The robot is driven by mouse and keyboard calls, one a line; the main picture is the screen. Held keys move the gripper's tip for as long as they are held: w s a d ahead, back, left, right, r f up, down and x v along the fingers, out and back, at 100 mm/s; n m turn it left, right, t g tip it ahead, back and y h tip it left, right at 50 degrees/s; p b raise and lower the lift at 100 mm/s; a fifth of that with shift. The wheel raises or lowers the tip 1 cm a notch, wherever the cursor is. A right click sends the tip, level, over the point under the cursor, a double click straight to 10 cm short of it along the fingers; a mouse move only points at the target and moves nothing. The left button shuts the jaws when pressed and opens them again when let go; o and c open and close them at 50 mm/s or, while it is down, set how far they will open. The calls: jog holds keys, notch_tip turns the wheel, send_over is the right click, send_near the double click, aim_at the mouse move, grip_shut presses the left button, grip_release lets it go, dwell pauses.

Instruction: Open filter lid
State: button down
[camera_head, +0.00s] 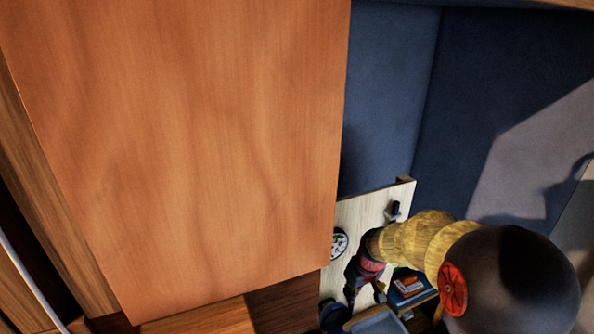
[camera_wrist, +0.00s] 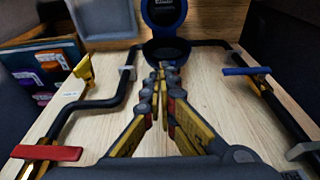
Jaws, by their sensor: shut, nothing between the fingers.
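In the wrist view, the filter has a round dark-blue lid (camera_wrist: 164,11) with pale lettering. The lid stands raised at the back of the dark round filter body (camera_wrist: 152,49), tilted up and away from its top. My gripper (camera_wrist: 161,68) is shut and empty, its fingertips just in front of the filter body. Whether the tips touch the body cannot be told. The fingers hide the front of the body. In the head view, my gripper (camera_head: 366,290) hangs low over the board, partly hidden by my arm.
The pale wooden board (camera_wrist: 215,105) carries black pipes and red (camera_wrist: 46,153), yellow (camera_wrist: 83,72) and blue (camera_wrist: 246,71) handles. A crate (camera_wrist: 45,66) with coloured packets stands at left. In the head view, a large wooden panel (camera_head: 180,140) blocks the left; a round gauge (camera_head: 339,244) shows beside it.

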jog(key=s+a+r+m+t+b, duration=0.1)
jog(key=s+r+b, duration=0.1)
jog(key=s+b, duration=0.7)
jog(key=s+a+r+m+t+b, duration=0.1)
jog(key=s+b, duration=0.8)
jog(key=s, duration=1)
jog(key=shift+s+r+m+t+h+b, duration=0.2)
jog(key=shift+r+m+t+h+b, duration=0.25)
jog(key=shift+r+m, duration=0.25)
